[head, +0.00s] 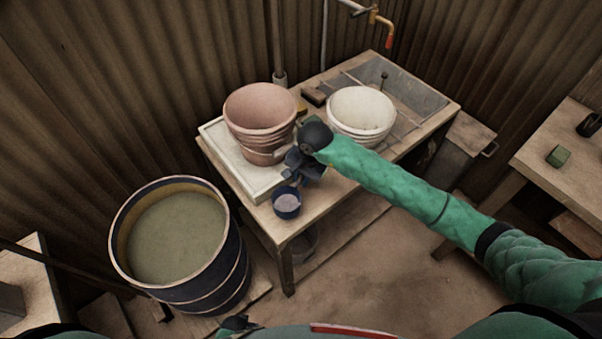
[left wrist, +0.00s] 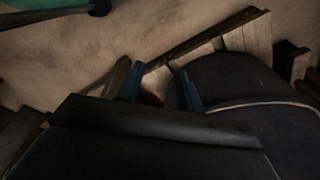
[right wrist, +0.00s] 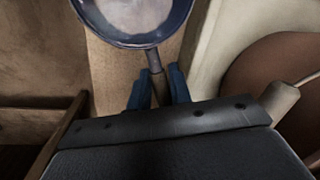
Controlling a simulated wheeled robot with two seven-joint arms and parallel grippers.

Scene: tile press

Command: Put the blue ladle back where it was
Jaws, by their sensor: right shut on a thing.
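The blue ladle (head: 286,203) shows at the front left corner of the wooden table, with something pale in its bowl. My right gripper (head: 292,178) is shut on its handle. In the right wrist view the ladle's handle (right wrist: 157,65) sits between the two blue fingers (right wrist: 158,92), with the bowl beyond them. I cannot tell whether the bowl touches the tabletop. My left gripper (left wrist: 160,88) has its fingers apart with nothing between them, low near the dark drum.
A dark drum (head: 240,268) of murky liquid stands left of the wooden table (head: 412,142). A pink bucket stack (head: 262,108) stands on a pale slab (head: 222,150); a white bucket stack (head: 362,110) is to its right. A side table (head: 560,125) holds a green block (head: 558,157).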

